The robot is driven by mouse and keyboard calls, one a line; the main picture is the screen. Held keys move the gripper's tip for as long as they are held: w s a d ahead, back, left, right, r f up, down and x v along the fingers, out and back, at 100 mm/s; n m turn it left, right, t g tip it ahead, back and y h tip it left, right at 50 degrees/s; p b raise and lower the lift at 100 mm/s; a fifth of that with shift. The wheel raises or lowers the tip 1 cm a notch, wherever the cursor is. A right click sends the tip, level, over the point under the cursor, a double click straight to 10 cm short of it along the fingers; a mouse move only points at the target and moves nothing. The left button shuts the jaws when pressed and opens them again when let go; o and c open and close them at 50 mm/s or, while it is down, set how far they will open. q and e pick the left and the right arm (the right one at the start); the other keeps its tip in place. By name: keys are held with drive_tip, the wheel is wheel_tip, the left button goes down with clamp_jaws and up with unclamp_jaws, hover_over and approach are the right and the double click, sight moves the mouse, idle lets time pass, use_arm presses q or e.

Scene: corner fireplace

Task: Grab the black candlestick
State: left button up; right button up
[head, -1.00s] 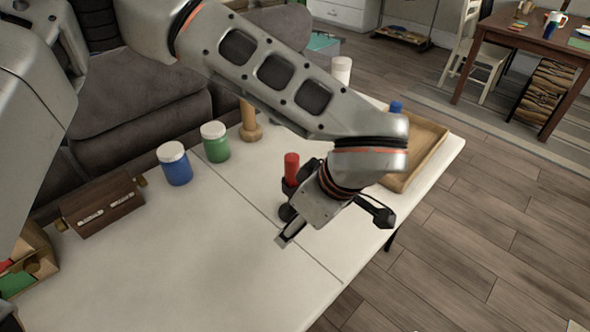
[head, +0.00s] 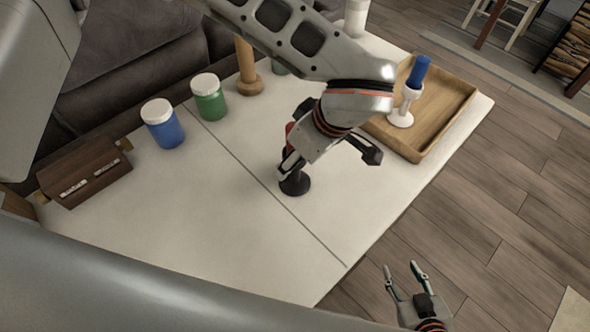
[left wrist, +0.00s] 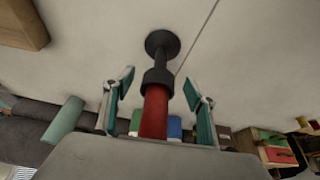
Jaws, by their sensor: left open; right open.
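The black candlestick (head: 294,184) stands upright on the white table, its round base showing in the head view. It holds a red candle (left wrist: 154,112), mostly hidden behind my left gripper in the head view. In the left wrist view the candlestick's dark stem and base (left wrist: 162,43) show in full. My left gripper (left wrist: 158,84) is open, with one finger on either side of the candlestick and candle. Gaps show between the fingers and the candlestick. My right gripper (head: 402,267) is open and empty, low at the front, off the table's edge.
A wooden tray (head: 447,118) holds a white candlestick (head: 401,112) with a blue candle (head: 418,72). A blue jar (head: 163,127), a green jar (head: 209,100) and a wooden candlestick (head: 248,75) stand along the sofa side. A brown box (head: 84,172) is at left. The table's front is clear.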

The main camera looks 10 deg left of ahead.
use_arm(q)
drive_tip(key=x, duration=0.2)
drive_tip(key=shift+w+f, duration=0.1)
drive_tip(key=shift+f, duration=0.15)
drive_tip(key=c, duration=1.2)
drive_tip(key=shift+c, duration=0.2)
drive_tip(key=shift+r, duration=0.15)
